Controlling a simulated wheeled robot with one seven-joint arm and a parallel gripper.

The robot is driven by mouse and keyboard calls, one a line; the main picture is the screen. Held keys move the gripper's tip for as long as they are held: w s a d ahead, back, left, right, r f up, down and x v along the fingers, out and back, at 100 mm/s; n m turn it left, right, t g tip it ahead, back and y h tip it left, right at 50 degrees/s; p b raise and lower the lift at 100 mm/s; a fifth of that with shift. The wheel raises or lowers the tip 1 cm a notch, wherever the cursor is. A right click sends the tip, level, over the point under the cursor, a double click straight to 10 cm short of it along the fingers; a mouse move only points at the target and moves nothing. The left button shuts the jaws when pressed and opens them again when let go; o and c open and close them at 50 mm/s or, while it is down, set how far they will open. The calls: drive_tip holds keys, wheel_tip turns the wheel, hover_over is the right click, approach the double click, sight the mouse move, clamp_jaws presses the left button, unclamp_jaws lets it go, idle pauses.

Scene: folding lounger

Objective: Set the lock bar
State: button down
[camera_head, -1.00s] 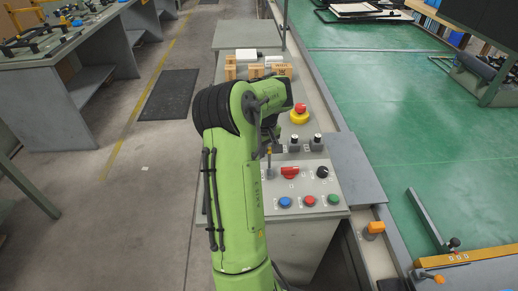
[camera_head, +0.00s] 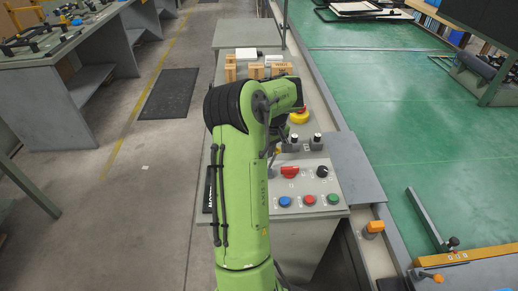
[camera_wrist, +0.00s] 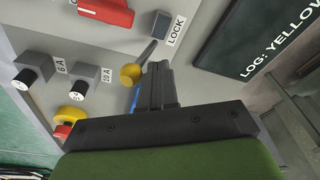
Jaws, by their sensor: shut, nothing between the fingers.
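The lock bar (camera_wrist: 147,60) is a short grey lever with a yellow ball knob (camera_wrist: 131,75). It stands beside a LOCK label (camera_wrist: 176,30) on the grey control panel. My gripper (camera_wrist: 158,70) is shut and empty in the wrist view. Its fingertips are right beside the lever and knob; I cannot tell whether they touch.
A red rotary switch (camera_head: 290,172), a black knob (camera_head: 322,172), and blue, red and green buttons sit close by. Switches marked 6A and 10A and an emergency stop (camera_wrist: 70,118) are near. A dark display (camera_wrist: 268,42) reads "LOG: YELLOW". Wooden blocks (camera_head: 256,72) stand further back.

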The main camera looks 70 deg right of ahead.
drive_tip(key=shift+s+d+f, duration=0.1)
drive_tip(key=shift+s+d, duration=0.1)
drive_tip(key=shift+s, duration=0.2)
drive_tip(key=shift+s+d+f, duration=0.35)
drive_tip(key=shift+s+f, duration=0.05)
drive_tip(key=shift+s, duration=0.3)
wheel_tip(320, 180, up, 8)
drive_tip(key=w+p, duration=0.1)
drive_tip(key=p, duration=0.5)
drive_tip(key=shift+a, duration=0.3)
drive_tip(key=shift+w, duration=0.1)
